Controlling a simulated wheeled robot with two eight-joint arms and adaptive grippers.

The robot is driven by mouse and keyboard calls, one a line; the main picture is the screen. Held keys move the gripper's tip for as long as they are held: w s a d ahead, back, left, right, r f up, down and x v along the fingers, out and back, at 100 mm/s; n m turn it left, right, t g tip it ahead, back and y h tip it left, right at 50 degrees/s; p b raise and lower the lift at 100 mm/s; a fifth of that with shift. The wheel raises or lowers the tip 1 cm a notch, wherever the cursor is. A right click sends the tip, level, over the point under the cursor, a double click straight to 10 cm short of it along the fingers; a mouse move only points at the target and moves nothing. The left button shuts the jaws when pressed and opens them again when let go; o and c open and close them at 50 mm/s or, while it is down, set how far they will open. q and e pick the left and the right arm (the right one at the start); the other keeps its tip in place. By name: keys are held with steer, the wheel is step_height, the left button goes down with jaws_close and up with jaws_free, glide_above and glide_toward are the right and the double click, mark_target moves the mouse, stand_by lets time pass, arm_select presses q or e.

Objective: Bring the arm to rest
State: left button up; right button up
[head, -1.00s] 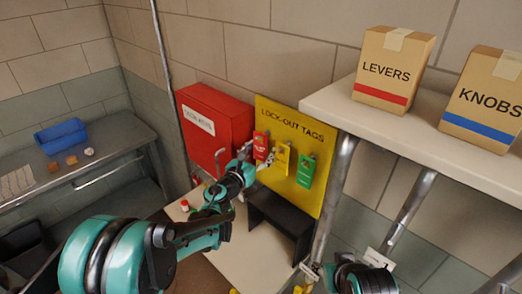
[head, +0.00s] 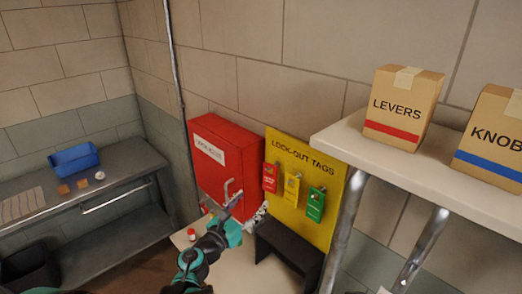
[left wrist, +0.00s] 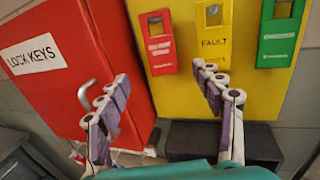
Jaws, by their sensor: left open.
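My left gripper (head: 246,206) is open and empty in front of the red lock keys box and the yellow board. In the head view it is below and left of the tags. In the left wrist view its two fingers (left wrist: 150,95) stand wide apart with nothing between them. The yellow lock-out tags board (head: 334,232) carries a red tag (head: 269,177), a yellow tag (head: 291,187) and a green tag (head: 315,205). In the left wrist view, the yellow "FAULT" tag (left wrist: 213,38) hangs just above the right finger. My right gripper is out of view.
The red lock keys box (head: 218,172) stands left of the board, with a bent metal handle (left wrist: 88,92). A black stand (head: 290,246) is below the board. A shelf (head: 335,140) with boxes is at right. A grey bench (head: 115,172) with a blue bin (head: 75,159) is at left.

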arm_select(q)
steer(key=s+a+n+y+b, duration=0.3)
steer(key=a+n+y, duration=0.4)
steer(key=n, duration=0.5)
steer(key=s+a+n+y+b, duration=0.2)
steer(key=s+a+n+y, duration=0.15)
steer(key=a+n, duration=0.7)
steer(key=s+d+f+n+g+h+b, duration=0.1)
steer(key=s+d+f+n+g+b, duration=0.3)
steer(key=s+f+n, duration=1.4)
steer(key=s+n+g, duration=0.1)
steer(key=g, duration=0.3)
steer(key=shift+s+d+f+g, duration=0.15)
steer(key=shift+s+f+g, duration=0.15)
steer(key=shift+f+g, duration=0.1)
steer(key=shift+h, duration=0.25)
